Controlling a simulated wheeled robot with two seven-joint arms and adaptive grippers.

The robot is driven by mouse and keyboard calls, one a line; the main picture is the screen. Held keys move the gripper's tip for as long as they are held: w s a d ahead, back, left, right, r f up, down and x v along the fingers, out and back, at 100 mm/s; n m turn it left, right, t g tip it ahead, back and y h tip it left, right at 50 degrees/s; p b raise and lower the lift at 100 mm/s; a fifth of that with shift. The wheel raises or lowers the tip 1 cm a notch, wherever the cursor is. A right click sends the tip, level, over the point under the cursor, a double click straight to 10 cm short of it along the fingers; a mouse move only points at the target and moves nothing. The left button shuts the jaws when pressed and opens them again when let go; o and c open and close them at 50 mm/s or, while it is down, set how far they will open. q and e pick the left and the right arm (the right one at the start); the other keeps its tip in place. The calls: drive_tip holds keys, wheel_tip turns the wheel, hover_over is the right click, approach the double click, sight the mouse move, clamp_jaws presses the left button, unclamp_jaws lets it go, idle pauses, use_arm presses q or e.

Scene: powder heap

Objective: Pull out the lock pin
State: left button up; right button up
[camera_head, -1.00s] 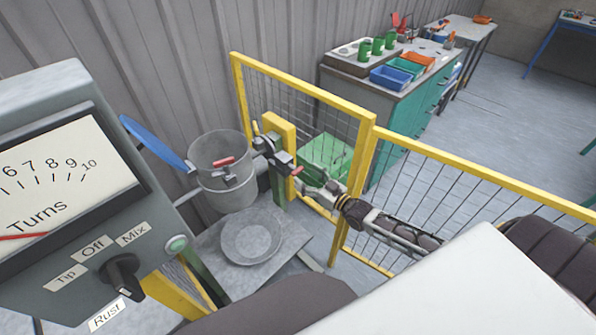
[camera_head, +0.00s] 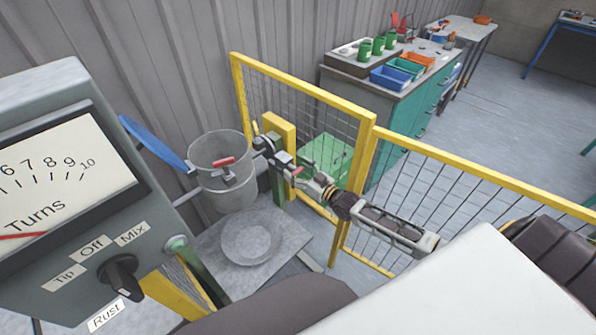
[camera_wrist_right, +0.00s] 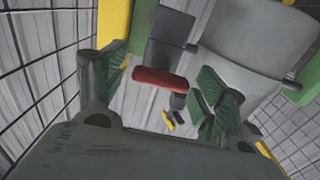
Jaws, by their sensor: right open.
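The lock pin shows as a small red handle (camera_head: 297,171) on the dark bracket beside the mixing drum. In the right wrist view the red handle (camera_wrist_right: 160,78) lies crosswise between the green-padded fingers, with a gap to the right finger. My right gripper (camera_head: 305,183) is at the bracket, close to the handle. It is open in the wrist view (camera_wrist_right: 160,85), and nothing is clamped in it. The pin's shaft is not clear to see. My left gripper is not in view.
A grey drum (camera_head: 215,190) with another red handle (camera_head: 223,162) hangs left of the bracket. A yellow mesh fence (camera_head: 470,176) runs beside my right arm. A control box (camera_head: 60,240) stands at left.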

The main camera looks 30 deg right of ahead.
sight(300, 172)
drive_tip(key=c, duration=1.5)
drive_tip(key=shift+o, duration=0.2)
drive_tip(key=shift+p+v, duration=0.75)
drive_tip(key=shift+v, duration=0.35)
drive_tip(key=shift+s+d+p, duration=0.2)
drive_tip(key=shift+s+p, duration=0.1)
drive_tip(key=shift+s, duration=0.15)
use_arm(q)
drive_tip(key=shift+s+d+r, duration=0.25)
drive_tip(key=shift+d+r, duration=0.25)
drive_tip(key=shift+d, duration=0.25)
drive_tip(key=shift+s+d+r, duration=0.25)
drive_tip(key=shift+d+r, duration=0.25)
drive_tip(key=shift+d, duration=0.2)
use_arm(e)
drive_tip(key=shift+f, duration=0.15)
